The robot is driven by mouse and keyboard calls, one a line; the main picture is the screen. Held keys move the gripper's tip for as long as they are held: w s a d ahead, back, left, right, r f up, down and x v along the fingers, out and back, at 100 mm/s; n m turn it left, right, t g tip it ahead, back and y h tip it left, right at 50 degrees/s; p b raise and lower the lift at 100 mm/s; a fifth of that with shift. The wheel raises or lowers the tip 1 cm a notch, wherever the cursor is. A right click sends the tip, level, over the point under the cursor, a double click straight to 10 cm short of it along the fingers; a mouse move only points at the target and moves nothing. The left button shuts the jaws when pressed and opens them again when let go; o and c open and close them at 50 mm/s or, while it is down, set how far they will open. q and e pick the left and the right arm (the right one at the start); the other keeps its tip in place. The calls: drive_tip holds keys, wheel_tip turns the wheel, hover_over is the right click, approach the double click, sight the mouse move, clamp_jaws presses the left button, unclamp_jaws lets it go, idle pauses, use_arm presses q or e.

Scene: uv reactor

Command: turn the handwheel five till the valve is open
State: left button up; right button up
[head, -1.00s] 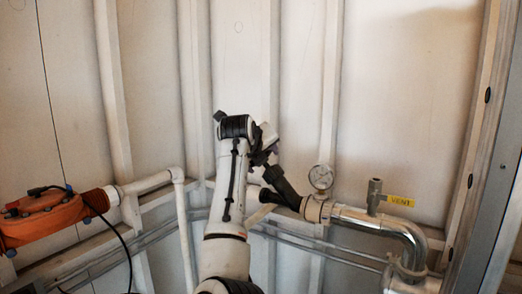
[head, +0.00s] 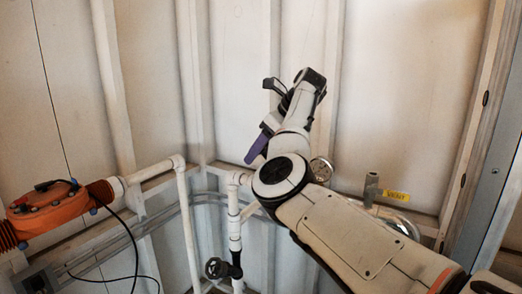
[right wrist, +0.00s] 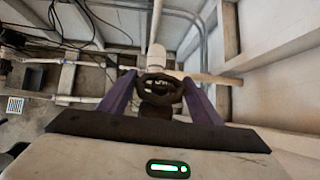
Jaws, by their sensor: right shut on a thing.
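A black handwheel (right wrist: 160,88) sits between the two purple fingers of my right gripper (right wrist: 158,84) in the right wrist view. The gripper is shut on it, a finger on either side of the rim. A dark body shows behind the wheel, with a light pipe beyond. In the head view my right gripper (head: 252,154) points down and left, with one purple finger showing. I cannot make out the held wheel there. No number is readable on it, and I cannot tell how far the valve is open. My left gripper is not in view.
A black round handle (head: 215,268) is on the white pipework at lower middle. A gauge (head: 321,170) and a yellow VENT tag (head: 396,195) are partly behind or near my right arm. An orange unit (head: 45,212) with a black cable is at left.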

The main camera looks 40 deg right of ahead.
drive_tip(key=shift+n+y, duration=0.3)
drive_tip(key=shift+y, duration=0.3)
drive_tip(key=shift+f+n+g+y, duration=0.15)
drive_tip(key=shift+n+g+y, duration=0.4)
drive_tip(key=shift+y, duration=0.45)
drive_tip(key=o, duration=1)
